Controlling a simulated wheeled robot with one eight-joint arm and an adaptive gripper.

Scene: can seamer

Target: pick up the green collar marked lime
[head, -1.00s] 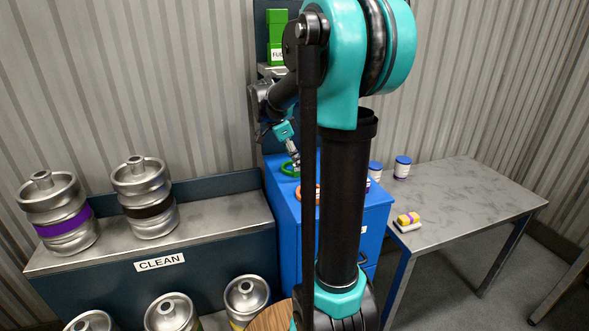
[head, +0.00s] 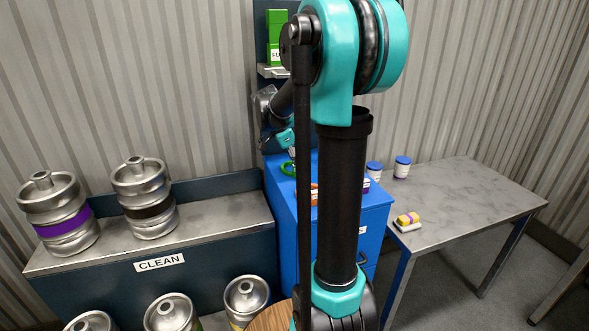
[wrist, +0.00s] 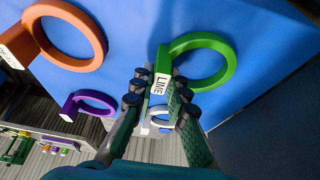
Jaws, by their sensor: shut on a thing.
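The green collar (wrist: 228,65) is a ring with a tab labelled LIME, seen in the wrist view above the blue surface. My gripper (wrist: 163,92) is shut on the collar's labelled tab, with a finger on each side of it. I cannot tell whether the collar is clear of the surface.
Kegs (head: 144,198) stand on the bench at left. A grey table (head: 470,195) stands at right.

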